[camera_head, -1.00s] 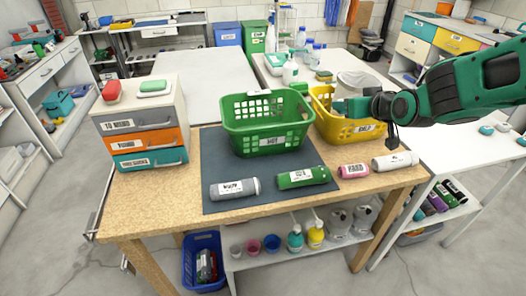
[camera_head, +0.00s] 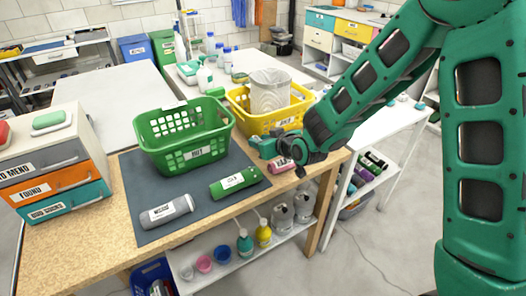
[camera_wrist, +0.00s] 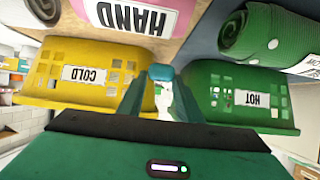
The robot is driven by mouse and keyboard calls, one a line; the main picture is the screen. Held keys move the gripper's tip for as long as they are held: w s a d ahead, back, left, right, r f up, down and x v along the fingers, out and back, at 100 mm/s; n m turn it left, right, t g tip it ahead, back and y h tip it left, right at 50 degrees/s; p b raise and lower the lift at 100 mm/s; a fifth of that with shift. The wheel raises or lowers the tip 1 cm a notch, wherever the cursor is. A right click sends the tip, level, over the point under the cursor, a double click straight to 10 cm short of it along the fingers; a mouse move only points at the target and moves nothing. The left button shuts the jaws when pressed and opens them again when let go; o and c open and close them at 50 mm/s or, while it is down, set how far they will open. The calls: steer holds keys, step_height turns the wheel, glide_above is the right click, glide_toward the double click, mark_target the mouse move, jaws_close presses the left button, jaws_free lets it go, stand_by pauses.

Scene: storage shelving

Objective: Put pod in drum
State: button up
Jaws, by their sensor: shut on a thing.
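My gripper (camera_wrist: 162,78) is shut on a small teal piece (camera_wrist: 162,73), possibly the pod, at its fingertips. A white ribbed cylinder (camera_head: 268,94), possibly the drum, stands in or behind the yellow basket; I cannot tell which. The yellow basket (camera_wrist: 122,83) reads COLD; the green basket (camera_head: 190,135) reads HOT.
A drawer unit (camera_head: 62,178) stands at the left. A bare white table (camera_head: 109,78) is behind. My arm blocks the right side.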

steer(key=shift+f, duration=2.1)
steer(key=o, duration=1)
